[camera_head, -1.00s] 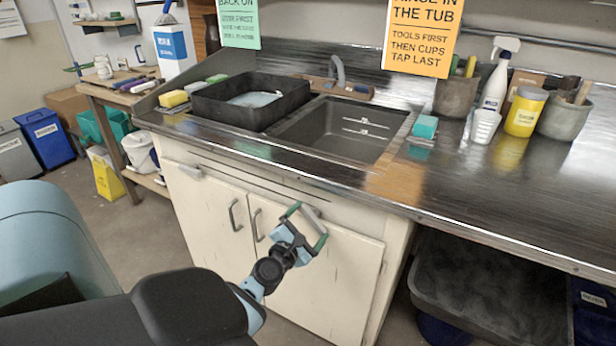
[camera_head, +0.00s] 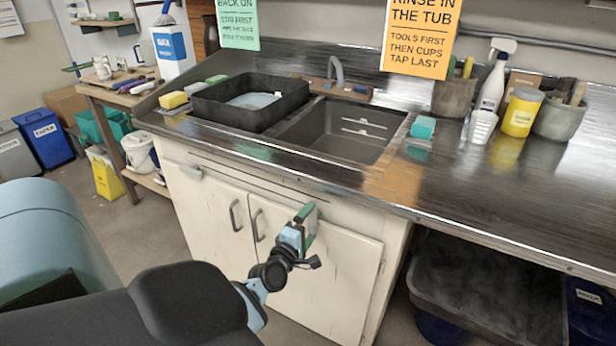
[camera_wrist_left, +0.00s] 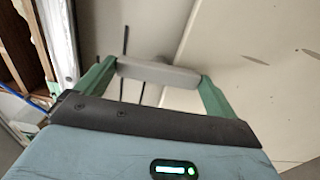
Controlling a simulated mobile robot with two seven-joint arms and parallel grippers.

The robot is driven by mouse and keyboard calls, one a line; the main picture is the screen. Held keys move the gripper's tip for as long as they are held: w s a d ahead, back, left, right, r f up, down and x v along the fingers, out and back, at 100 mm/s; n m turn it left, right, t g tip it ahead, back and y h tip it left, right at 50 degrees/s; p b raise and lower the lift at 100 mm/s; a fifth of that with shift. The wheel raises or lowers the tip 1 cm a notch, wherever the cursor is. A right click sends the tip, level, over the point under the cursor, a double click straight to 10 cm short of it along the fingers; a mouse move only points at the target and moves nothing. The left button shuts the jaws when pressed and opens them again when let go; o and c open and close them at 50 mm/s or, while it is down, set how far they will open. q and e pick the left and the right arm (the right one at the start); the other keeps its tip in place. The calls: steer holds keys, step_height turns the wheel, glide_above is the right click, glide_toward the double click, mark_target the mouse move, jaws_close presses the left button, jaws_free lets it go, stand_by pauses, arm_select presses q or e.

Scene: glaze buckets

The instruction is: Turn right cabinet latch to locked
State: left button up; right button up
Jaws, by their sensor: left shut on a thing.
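The right cabinet latch is a grey bar (camera_wrist_left: 150,72) on the pale cabinet front in the left wrist view. My left gripper (camera_wrist_left: 158,75) has one green finger at each end of the bar and is shut on it. In the head view my left gripper (camera_head: 307,226) is at the top of the right cabinet door (camera_head: 330,270), its fingers one above the other. The latch (camera_head: 314,218) shows partly behind them and looks close to upright. The left cabinet latch (camera_head: 191,172) lies roughly level above the left door (camera_head: 205,215). My right gripper is out of view.
Two door handles (camera_head: 234,215) (camera_head: 257,225) stick out left of my gripper. The metal counter edge (camera_head: 300,182) overhangs just above it. A dark tub (camera_head: 490,285) stands under the counter at the right.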

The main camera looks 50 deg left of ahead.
arm_select(q)
steer(key=shift+m, duration=0.3)
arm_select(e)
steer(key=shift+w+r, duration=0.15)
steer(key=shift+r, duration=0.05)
arm_select(q)
steer(key=o, duration=0.6)
steer(key=shift+v, duration=3.9)
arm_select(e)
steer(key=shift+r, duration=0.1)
